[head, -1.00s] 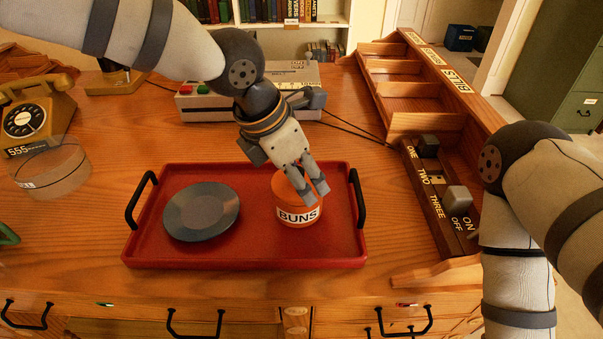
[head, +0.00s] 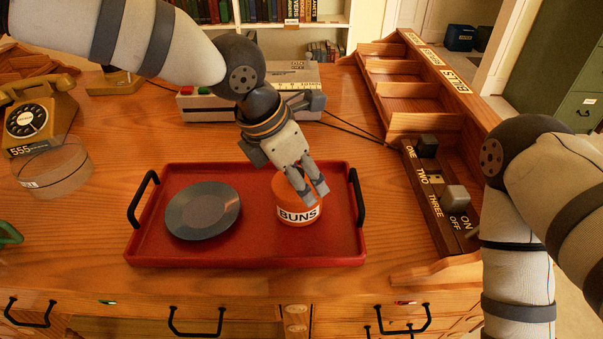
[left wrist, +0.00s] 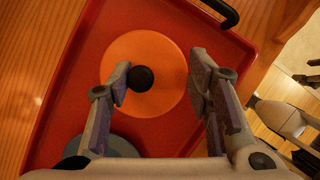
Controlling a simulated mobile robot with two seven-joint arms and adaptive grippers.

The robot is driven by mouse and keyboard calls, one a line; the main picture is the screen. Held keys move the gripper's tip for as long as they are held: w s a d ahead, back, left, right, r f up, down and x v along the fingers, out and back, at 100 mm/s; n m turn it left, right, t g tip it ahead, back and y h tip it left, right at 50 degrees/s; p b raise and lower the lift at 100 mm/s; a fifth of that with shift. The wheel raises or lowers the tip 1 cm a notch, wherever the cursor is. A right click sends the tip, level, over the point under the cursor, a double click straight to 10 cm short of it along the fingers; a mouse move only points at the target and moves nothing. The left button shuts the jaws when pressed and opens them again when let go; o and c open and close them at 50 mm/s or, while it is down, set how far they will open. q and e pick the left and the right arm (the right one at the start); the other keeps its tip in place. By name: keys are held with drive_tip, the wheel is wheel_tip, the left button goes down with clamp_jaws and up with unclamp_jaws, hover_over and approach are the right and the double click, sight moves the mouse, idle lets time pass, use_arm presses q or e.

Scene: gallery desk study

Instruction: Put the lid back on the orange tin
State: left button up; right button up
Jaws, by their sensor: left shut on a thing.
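The orange tin (head: 297,213), labelled BUNS, stands upright on the right half of the red tray (head: 258,249). Its round orange lid (left wrist: 165,62) with a black knob (left wrist: 140,78) covers the tin's top in the left wrist view; I cannot tell whether it is fully seated. My left gripper (head: 317,197) reaches down over the tin's top and is shut on the lid. In the left wrist view its fingers (left wrist: 160,82) stand apart, one beside the knob, the other by the lid's right edge. The exact contact is unclear. My right gripper is out of view.
A grey plate (head: 203,211) lies on the tray's left half. Black tray handles (head: 143,199) stand at both ends. A switch panel (head: 436,190) and wooden rack (head: 400,88) are right, a telephone (head: 38,118) and clear round container (head: 56,168) left. Behind is a grey device (head: 200,105).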

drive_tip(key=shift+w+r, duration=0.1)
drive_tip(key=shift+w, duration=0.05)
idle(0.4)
use_arm(q)
drive_tip(key=o, duration=1.5)
drive_tip(key=shift+o, duration=0.2)
drive_tip(key=shift+r+p, duration=0.65)
drive_tip(key=shift+r, duration=2.9)
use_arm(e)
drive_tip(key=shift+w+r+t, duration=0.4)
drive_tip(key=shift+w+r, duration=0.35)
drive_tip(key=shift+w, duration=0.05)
use_arm(q)
clamp_jaws()
